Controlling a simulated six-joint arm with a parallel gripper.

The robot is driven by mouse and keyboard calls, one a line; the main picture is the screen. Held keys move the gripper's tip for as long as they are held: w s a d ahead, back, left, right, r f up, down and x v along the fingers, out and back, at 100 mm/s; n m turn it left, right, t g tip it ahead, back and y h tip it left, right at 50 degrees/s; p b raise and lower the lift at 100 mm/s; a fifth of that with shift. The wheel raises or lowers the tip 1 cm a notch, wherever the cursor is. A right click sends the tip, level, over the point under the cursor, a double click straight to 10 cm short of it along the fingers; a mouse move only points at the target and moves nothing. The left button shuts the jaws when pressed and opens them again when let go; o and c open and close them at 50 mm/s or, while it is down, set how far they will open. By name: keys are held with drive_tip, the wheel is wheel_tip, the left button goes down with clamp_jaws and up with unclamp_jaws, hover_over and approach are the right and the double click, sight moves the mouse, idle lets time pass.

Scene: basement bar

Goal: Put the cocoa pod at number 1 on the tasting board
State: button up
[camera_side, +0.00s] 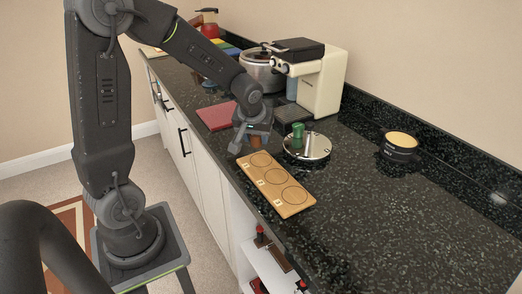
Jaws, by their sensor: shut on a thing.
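The tasting board (297,208) is a tan wooden board lying on the dark counter, with three outlined circles in a row and small pale labels beside them, too small to read. My gripper (253,143) points down just beyond the far end of the board. It is shut on a small brown thing (257,141), probably the cocoa pod, which is mostly hidden by the fingers. I cannot tell how high it is above the counter. All three circles on the board look empty.
A round metal piece with a green knob (298,138) stands close to the right of my gripper. Behind are a cream coffee machine (322,85), a red mat (215,116) and a metal pot (262,72). A dark tin (399,147) is at right. The front-right counter is clear.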

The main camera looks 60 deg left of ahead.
sight(260, 145)
drive_tip(key=shift+w+d+f, duration=0.45)
drive_tip(key=shift+w, duration=0.05)
drive_tip(key=shift+f, duration=1.95)
drive_tip(key=shift+f, duration=0.1)
drive_tip(key=o, duration=0.9)
drive_tip(key=v, duration=1.2)
drive_tip(key=s+d+r+m+h, duration=0.1)
drive_tip(key=s+d+r+m, duration=0.1)
drive_tip(key=s+d+m, duration=0.1)
drive_tip(key=s+d+r+m+t+h, duration=0.1)
drive_tip(key=s+d+r+m, duration=0.1)
drive_tip(key=s+d, duration=0.3)
drive_tip(key=s+d+r+m+t+h, duration=0.1)
drive_tip(key=s+d+m, duration=0.2)
drive_tip(key=s, duration=0.3)
drive_tip(key=shift+s+d+r+m, duration=0.1)
drive_tip(key=shift+d+r+m, duration=0.3)
drive_tip(key=shift+m, duration=0.1)
